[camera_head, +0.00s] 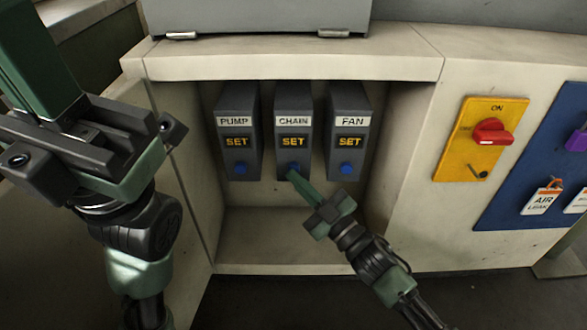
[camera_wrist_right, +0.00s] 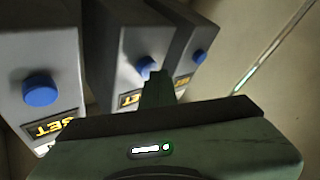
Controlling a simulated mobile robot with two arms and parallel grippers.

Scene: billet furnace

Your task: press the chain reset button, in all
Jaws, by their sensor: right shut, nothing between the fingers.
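The CHAIN box (camera_head: 292,105) is the middle one of three grey boxes in a recess, with a yellow SET label and a blue button (camera_head: 293,167) low on its face. My right gripper (camera_head: 292,174) is shut and empty, its tip at the lower edge of that button. In the right wrist view, the fingertips (camera_wrist_right: 157,74) overlap the middle blue button (camera_wrist_right: 147,65) and partly hide it. I cannot tell whether they touch or press it. My left gripper (camera_head: 40,60) is large at the left, well away from the boxes; its jaw opening is unclear.
The PUMP box (camera_head: 237,105) and FAN box (camera_head: 350,105) stand close on either side, each with a blue button. The recess has side walls and a lower ledge (camera_head: 300,250). A yellow panel with a red switch (camera_head: 491,132) and a blue tag board (camera_head: 530,180) are to the right.

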